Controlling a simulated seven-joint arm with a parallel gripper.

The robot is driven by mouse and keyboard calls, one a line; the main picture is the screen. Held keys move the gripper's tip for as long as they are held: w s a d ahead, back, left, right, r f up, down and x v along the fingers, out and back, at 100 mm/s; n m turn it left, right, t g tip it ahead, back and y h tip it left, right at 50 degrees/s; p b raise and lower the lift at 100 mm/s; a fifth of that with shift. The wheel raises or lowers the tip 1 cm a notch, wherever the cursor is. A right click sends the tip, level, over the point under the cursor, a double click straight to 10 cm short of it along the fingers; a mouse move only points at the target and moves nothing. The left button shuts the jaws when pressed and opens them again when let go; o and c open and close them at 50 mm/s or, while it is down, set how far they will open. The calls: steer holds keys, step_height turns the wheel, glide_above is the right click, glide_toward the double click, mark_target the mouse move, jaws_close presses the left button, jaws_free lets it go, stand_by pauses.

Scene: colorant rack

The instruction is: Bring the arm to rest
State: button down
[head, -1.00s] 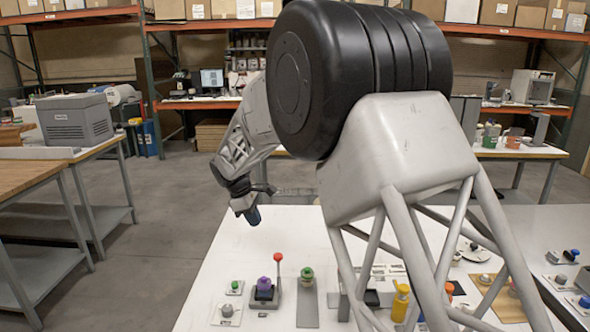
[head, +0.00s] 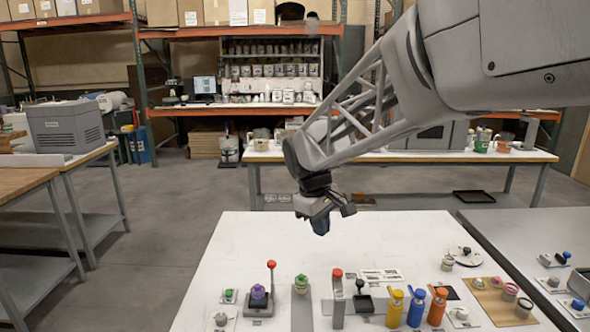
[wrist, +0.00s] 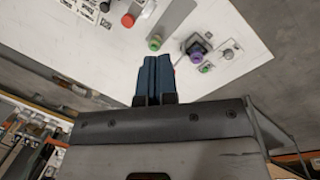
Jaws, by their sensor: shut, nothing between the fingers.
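My gripper (head: 320,224) hangs above the back part of the white table (head: 235,262) in the head view, at the end of my arm. It points down and holds nothing. In the wrist view its blue fingers (wrist: 154,78) are together with nothing between them. Below and beyond them lie a green-topped item (wrist: 155,43) and a purple knob (wrist: 196,60), both apart from the fingers.
A lever with a red ball (head: 271,265), a red-topped grey post (head: 338,290) and yellow, blue and orange bottles (head: 416,305) stand along the table's front. The back left of the tabletop is bare. Another bench (head: 380,157) stands behind.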

steer(key=s+d+f+m, duration=0.1)
steer(key=s+d+m, duration=0.2)
steer(key=s, duration=0.7)
steer(key=s+d+f+m+t+y, duration=0.1)
steer(key=s+d+m, duration=0.2)
steer(key=s, duration=0.7)
steer(key=s+d+f+m+t, duration=0.1)
steer(key=s+d+m, duration=0.2)
steer(key=s+d, duration=0.3)
steer(key=s, duration=0.3)
steer(key=shift+s+d+f+y, duration=0.2)
steer(key=shift+s+d+y, duration=0.1)
steer(key=shift+s+y, duration=0.1)
